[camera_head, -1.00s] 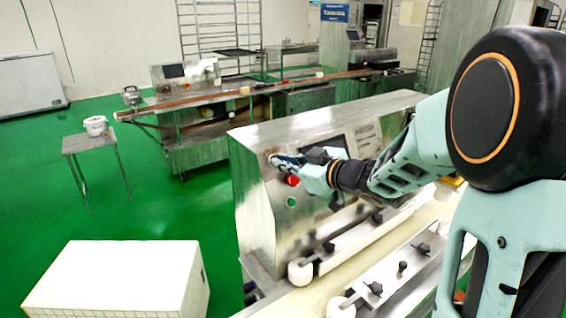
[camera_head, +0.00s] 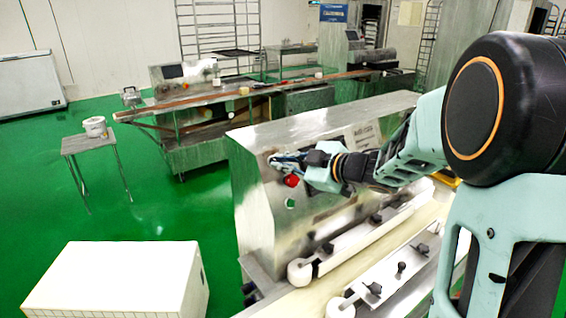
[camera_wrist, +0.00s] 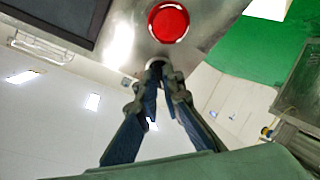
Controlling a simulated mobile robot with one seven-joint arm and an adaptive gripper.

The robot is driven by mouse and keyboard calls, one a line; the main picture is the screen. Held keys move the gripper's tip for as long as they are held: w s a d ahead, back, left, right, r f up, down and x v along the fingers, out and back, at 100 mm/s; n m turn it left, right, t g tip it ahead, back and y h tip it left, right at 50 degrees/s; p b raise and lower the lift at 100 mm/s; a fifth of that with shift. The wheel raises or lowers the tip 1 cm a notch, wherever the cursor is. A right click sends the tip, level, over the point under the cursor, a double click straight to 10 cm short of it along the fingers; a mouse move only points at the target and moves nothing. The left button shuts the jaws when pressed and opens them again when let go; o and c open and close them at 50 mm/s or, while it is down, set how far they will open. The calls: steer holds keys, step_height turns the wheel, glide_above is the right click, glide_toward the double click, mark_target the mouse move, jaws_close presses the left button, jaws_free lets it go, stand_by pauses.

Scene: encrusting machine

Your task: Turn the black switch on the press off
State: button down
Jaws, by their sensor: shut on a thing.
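The press (camera_head: 250,195) is a metal housing with a slanted front panel. My gripper (camera_head: 274,159) is at the upper left of that panel, just above the red button (camera_head: 291,181). In the wrist view, my gripper's fingertips (camera_wrist: 160,72) come together against the panel below the red button (camera_wrist: 168,22). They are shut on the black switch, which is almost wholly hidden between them. Its exact angle cannot be told.
A green button (camera_head: 291,203) sits below the red one. A dark screen (camera_wrist: 55,18) is on the panel beside the fingers. White-knobbed rails (camera_head: 340,250) run along the press front. A white box (camera_head: 120,280) stands on the floor at lower left.

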steer(key=c, duration=2.1)
jaws_free()
steer(key=v, duration=1.2)
steer(key=shift+r, duration=0.1)
